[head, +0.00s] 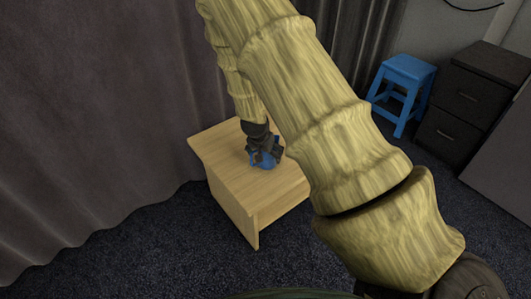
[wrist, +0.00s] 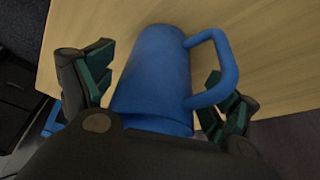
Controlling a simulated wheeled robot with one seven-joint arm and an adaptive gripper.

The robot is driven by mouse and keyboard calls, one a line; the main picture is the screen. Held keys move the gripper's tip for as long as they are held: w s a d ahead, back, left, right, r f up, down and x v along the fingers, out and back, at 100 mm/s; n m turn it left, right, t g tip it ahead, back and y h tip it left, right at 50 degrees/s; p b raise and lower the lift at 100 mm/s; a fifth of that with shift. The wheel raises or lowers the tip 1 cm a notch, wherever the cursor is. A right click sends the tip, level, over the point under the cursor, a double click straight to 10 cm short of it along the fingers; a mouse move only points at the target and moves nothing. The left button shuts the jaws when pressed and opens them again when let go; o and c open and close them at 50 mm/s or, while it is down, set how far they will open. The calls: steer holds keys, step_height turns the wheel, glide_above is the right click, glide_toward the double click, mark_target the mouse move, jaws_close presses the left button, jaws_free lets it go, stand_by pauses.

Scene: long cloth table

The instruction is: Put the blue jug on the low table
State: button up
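The blue jug (wrist: 155,75) is at the light wooden low table (head: 250,185), near the middle of its top in the head view, where a little of the jug (head: 265,162) shows below my gripper. My gripper (head: 262,146) is over the jug. In the wrist view my gripper (wrist: 160,92) has its fingers spread on both sides of the jug, with a visible gap at the left finger. The right finger is beside the jug's handle, and I cannot tell whether they touch. The jug's near end is partly hidden by my gripper.
A blue stool (head: 402,88) and a dark drawer cabinet (head: 468,105) stand at the right. A grey curtain (head: 90,110) hangs behind and left of the low table. Bare dark carpet (head: 165,250) lies in front of the low table. The tabletop around the jug looks clear.

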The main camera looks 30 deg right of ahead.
steer(key=p+v, duration=0.3)
steer(key=v, duration=0.9)
steer(key=s+f+n, duration=0.1)
steer(key=s+f, duration=0.2)
steer(key=s+a+f+n, duration=0.1)
steer(key=s+f, duration=0.2)
steer(key=s+f+g, duration=0.1)
steer(key=s+f, duration=0.2)
steer(key=shift+a+f+n, duration=0.25)
steer(key=shift+a+n, duration=0.05)
steer(key=shift+n, duration=0.1)
steer(key=s+a+f+n+y, duration=0.1)
steer(key=s+a+f, duration=0.3)
steer(key=s, duration=0.5)
steer(key=s+a+f+n+g+y, duration=0.1)
steer(key=s+a+f+n, duration=0.3)
steer(key=s, duration=0.5)
steer(key=s+a+f+n+y, duration=0.1)
steer(key=s+a+f+n, duration=0.1)
steer(key=s+a+f, duration=0.4)
steer(key=s, duration=0.3)
steer(key=shift+s+a+f+n+y, duration=0.2)
steer(key=shift+a+f+n+y, duration=0.1)
steer(key=shift+n+y, duration=0.1)
steer(key=shift+r, duration=0.1)
step_height(320, 180, up, 19)
steer(key=p, duration=1.9)
steer(key=shift+r, duration=0.2)
